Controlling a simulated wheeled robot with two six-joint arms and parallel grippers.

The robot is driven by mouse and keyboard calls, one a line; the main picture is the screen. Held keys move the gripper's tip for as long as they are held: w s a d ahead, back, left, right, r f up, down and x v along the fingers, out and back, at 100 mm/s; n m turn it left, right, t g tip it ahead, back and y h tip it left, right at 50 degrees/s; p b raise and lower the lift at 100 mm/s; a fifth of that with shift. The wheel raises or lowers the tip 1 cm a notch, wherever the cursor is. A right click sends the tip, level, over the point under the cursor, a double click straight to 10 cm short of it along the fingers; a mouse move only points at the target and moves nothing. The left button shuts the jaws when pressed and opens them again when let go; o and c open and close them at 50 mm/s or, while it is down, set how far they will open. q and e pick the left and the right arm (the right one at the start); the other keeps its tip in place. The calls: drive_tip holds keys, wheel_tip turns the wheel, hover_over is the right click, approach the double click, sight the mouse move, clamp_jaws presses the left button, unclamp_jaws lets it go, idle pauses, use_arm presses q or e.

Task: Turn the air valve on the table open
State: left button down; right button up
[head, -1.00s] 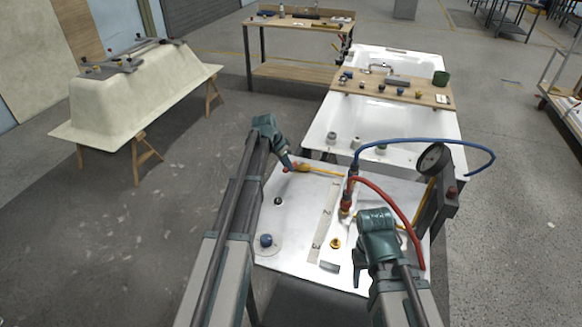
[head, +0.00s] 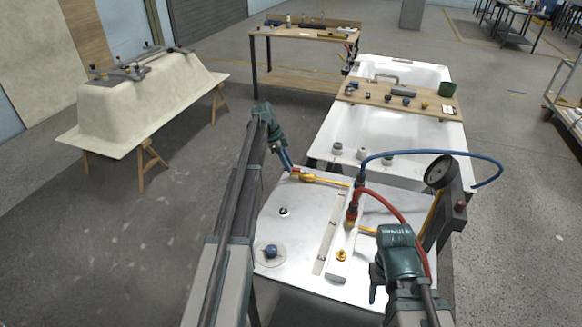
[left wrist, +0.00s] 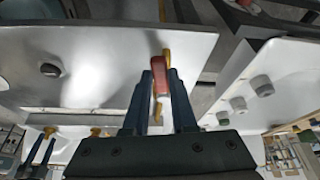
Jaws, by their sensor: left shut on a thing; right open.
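The air valve shows as a red handle on a yellow body (head: 308,178) at the far left edge of the metal table (head: 300,220). A yellow line runs right from it. My left gripper (head: 288,166) reaches it from the far left side. In the left wrist view the red handle (left wrist: 160,72) sits between the two dark fingers, with yellow parts above and below it. My left gripper is shut on this handle. My right gripper (head: 376,290) is open above the near right of the table, apart from the valve. Its fingers are partly hidden by its body.
A pressure gauge (head: 438,172) stands at the table's right. A white bathtub (head: 350,136) lies behind.

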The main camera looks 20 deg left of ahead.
use_arm(q)
drive_tip(key=shift+w+a+m+g, duration=0.1)
drive_tip(key=shift+w+m+g, duration=0.2)
drive_tip(key=shift+w+m, duration=0.55)
drive_tip(key=shift+s+m, duration=0.15)
drive_tip(key=shift+m, duration=0.1)
drive_tip(key=c, duration=0.7)
unclamp_jaws()
drive_tip(key=p+v, duration=1.2)
drive_tip(key=v, duration=0.1)
drive_tip(key=shift+r+p, duration=0.4)
use_arm(e)
wheel_tip(320, 180, up, 13)
drive_tip(key=shift+f, duration=0.15)
